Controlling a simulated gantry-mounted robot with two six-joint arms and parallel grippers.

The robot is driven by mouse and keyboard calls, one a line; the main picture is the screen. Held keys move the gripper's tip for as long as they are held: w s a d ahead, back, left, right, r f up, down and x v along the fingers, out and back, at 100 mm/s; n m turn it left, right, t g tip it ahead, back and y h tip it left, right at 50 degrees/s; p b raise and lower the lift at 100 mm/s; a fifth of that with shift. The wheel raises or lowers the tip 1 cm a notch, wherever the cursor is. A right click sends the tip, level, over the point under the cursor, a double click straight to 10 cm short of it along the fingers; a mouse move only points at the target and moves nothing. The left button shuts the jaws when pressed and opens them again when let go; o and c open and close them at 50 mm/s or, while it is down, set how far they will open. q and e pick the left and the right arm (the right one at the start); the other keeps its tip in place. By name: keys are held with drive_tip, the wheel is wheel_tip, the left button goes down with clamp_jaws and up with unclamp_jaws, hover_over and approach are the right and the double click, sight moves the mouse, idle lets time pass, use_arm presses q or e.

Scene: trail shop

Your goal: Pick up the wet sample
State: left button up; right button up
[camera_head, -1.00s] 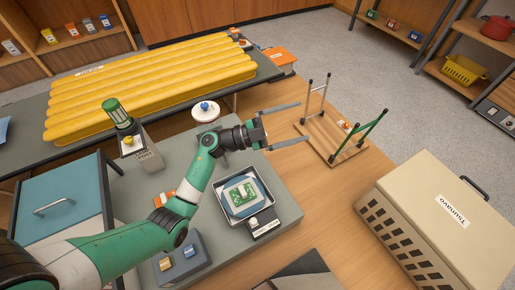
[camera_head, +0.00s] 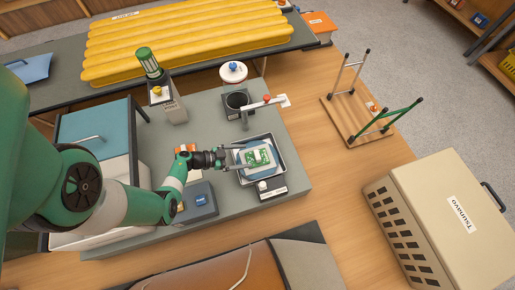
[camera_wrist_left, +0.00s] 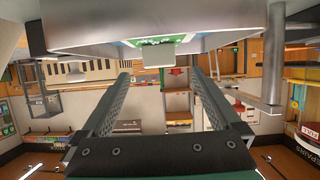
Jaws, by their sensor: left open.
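A metal tray (camera_head: 279,150) on the grey bench holds a pale blue sheet with a green board (camera_head: 268,157) carrying a white block. No readable label marks anything as the wet sample. My left gripper (camera_head: 241,157) is open at the tray's left side, its fingers pointing right toward the board. In the left wrist view the open, empty fingers (camera_wrist_left: 160,77) lie below the green board (camera_wrist_left: 150,42) and the white block (camera_wrist_left: 172,54) in the picture. I cannot tell whether the fingers touch the tray. My right gripper is not in view.
A small labelled device with a white knob (camera_head: 262,187) sits at the tray's near edge. A black cup (camera_head: 237,101) and a red-knobbed lever (camera_head: 266,99) stand behind it. A blue-grey switch box (camera_head: 198,203) is near my left forearm. A beige crate (camera_head: 435,215) stands right.

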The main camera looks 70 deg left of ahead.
sight(257, 154)
use_arm(q)
drive_tip(key=shift+x, duration=0.85)
drive_tip(key=b+x, duration=0.4)
drive_tip(key=x, duration=0.1)
drive_tip(key=shift+s+f, duration=0.1)
drive_tip(key=shift+w, duration=0.2)
drive_tip(key=shift+r, duration=0.2)
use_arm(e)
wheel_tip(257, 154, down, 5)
